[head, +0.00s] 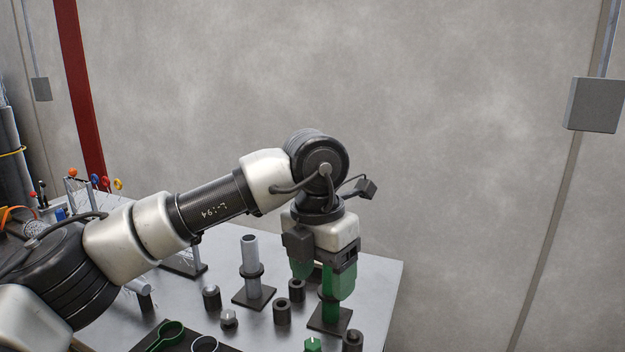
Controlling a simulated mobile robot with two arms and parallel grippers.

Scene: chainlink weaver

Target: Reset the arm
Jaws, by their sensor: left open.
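My left arm reaches in from the left, and its gripper (323,282) points down over the right part of the metal table (380,285). Its green fingers are apart. A green post on a square black base (330,318) stands right below and partly behind the fingers. Its upper part is hidden, and I cannot tell whether the fingers touch it. My right gripper is not in view.
A grey post (250,262) on a black base stands left of the gripper. Several small dark cylinders, one of them here (282,312), stand nearby. A green ring-ended piece (168,334) lies at the front.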

